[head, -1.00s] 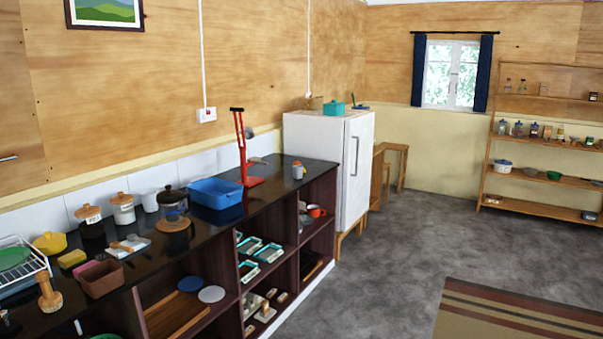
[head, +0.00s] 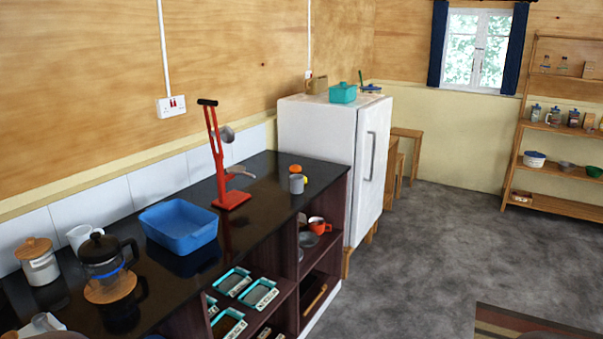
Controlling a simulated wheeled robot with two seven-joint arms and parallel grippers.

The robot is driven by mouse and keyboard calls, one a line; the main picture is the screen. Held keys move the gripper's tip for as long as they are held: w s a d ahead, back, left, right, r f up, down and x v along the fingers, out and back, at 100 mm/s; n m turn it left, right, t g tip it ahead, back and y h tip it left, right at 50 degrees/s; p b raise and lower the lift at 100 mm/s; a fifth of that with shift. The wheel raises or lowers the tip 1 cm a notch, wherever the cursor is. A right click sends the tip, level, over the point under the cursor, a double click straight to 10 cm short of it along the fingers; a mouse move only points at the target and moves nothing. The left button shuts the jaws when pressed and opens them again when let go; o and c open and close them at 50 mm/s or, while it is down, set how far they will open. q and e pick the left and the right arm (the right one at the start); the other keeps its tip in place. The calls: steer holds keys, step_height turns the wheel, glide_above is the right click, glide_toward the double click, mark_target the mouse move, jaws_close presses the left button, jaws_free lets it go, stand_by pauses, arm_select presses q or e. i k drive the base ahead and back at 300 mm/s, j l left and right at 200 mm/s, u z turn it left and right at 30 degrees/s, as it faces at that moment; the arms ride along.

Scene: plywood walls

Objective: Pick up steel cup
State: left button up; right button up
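A small grey, metal-looking cup (head: 297,184) stands upright on the black counter (head: 262,205), near its far right end. An orange-and-yellow item (head: 296,170) sits just behind it and is partly hidden. Grey and orange-red cups (head: 317,224) and a grey dish (head: 308,240) sit on the shelf below; I cannot tell whether any of these is steel. Neither of my grippers is in view.
A red stand (head: 218,160) with a ladle and a blue basin (head: 180,227) stand left of the grey cup. A glass coffee pot (head: 102,256) is nearer. A white fridge (head: 325,145) closes the far end. Grey floor (head: 420,260) right of the counter is clear.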

mark_target(296, 181)
steer(key=i, duration=1.05)
steer(key=i+l+z, duration=0.1)
steer(key=i+z, duration=0.35)
steer(key=i, duration=2.1)
